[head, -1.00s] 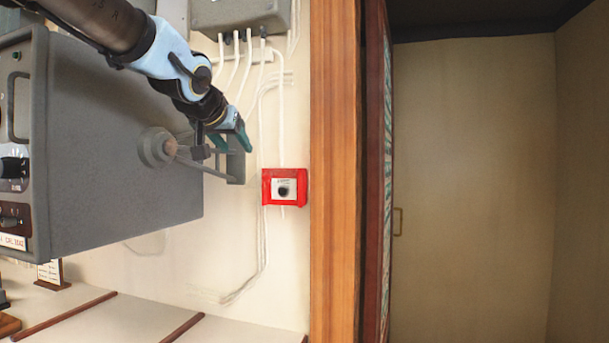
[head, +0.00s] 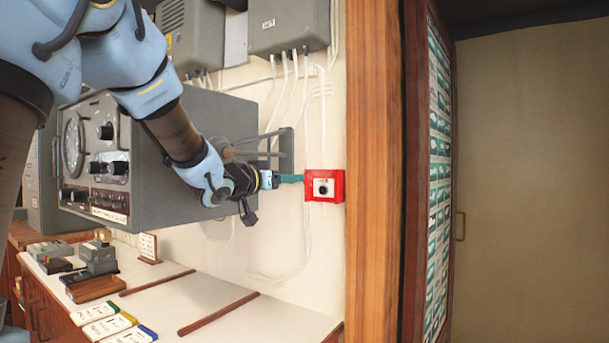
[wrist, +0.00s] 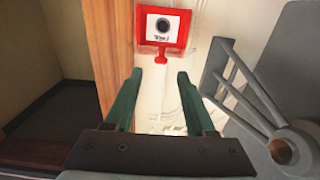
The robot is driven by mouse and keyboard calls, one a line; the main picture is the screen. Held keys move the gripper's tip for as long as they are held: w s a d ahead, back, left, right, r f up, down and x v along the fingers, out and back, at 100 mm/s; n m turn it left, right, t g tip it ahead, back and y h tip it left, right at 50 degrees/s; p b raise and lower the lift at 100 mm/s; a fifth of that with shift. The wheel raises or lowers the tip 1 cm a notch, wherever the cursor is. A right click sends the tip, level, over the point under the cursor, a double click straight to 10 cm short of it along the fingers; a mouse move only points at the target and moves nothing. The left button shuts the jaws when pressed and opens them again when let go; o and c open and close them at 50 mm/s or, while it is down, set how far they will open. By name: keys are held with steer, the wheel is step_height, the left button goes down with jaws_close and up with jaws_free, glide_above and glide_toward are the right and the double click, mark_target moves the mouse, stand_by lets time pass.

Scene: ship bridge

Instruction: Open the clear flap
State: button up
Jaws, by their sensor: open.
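A red call-point box (head: 324,185) with a white face and a dark round button is on the cream wall, left of the wooden post. In the wrist view the red box (wrist: 164,27) is straight ahead, beyond the fingertips. A clear strip with a small red tab (wrist: 161,57) shows at the box's edge nearest my gripper; the flap itself is hard to make out. My gripper (head: 297,178) has teal fingers and points at the box's left side. In the wrist view my gripper (wrist: 158,78) is open and empty, with the tab between and just beyond its fingertips.
A grey equipment cabinet (head: 180,140) with a bracket (head: 286,150) stands close beside my gripper. White cables (head: 322,115) run down the wall. A wooden post (head: 374,240) is right of the box. A desk (head: 200,290) lies below.

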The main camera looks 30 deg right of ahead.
mark_target(310, 174)
steer(key=p+x, duration=0.1)
steer(key=x, duration=0.5)
steer(key=shift+p, duration=0.3)
steer(key=shift+w, duration=0.1)
jaws_close()
steer(key=shift+r, duration=0.1)
stand_by(0.9)
